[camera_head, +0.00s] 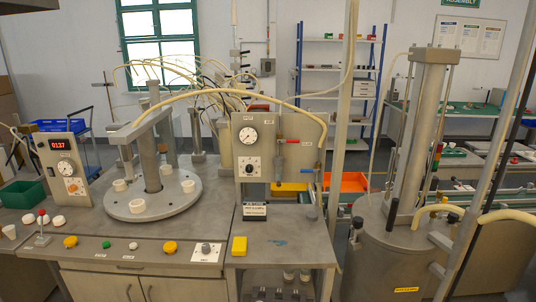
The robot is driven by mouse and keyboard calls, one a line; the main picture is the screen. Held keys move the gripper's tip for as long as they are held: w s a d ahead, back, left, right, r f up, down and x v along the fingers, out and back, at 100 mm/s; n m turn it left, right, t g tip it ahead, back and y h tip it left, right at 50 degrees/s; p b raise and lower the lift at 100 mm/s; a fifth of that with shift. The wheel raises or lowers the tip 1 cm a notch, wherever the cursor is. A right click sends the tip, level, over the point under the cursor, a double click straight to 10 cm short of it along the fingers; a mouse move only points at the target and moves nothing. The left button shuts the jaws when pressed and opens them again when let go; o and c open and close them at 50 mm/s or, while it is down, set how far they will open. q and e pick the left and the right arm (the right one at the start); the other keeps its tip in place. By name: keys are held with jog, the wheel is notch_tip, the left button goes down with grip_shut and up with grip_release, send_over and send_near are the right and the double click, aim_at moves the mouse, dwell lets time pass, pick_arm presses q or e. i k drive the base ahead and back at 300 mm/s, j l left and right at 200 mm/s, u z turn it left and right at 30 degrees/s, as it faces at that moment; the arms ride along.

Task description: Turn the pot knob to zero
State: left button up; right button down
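Neither of my grippers shows in the head view. Several knobs are in view, and I cannot read which is labelled as the pot. A black knob (252,171) sits on a white scale plate on the grey centre panel (276,145), below a round gauge (248,136). A dark-topped knob (206,247) stands on a white plate on the front bench edge. Their pointer settings are too small to read.
A round turntable (152,203) with white sockets stands on the left bench. A red-tipped lever (42,228), yellow buttons (70,241) and a yellow block (239,246) sit along the front. A large grey vessel (400,247) with hoses stands at right.

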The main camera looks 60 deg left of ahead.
aim_at(249, 168)
jog(key=u, duration=1.95)
